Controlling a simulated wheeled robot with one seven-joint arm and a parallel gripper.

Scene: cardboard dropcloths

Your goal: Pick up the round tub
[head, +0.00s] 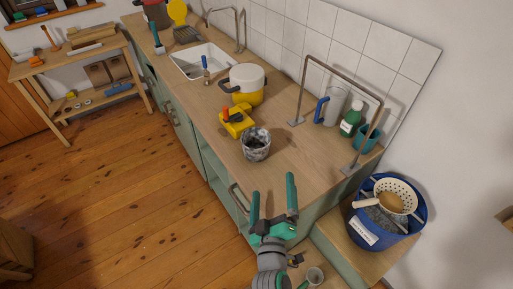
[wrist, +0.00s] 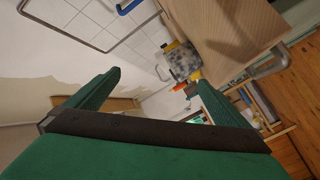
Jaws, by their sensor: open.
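A round tub (head: 256,144), speckled grey, white and black with a dark inside, stands upright on the wooden counter near its front edge. It also shows tilted in the wrist view (wrist: 183,62), beyond my right-hand finger. My gripper (head: 273,192) has green fingers spread apart, with nothing between them. In the head view it is nearer the camera than the tub, apart from it. In the wrist view the gripper (wrist: 160,80) spans the lower part of the picture.
A yellow-and-orange tool (head: 236,121) lies just behind the tub, and a yellow pot with a white lid (head: 245,84) stands behind that. A metal rail (head: 342,70) arches at right by a clear jug (head: 332,105) and green bottle (head: 350,119). A blue bucket (head: 383,238) stands lower right.

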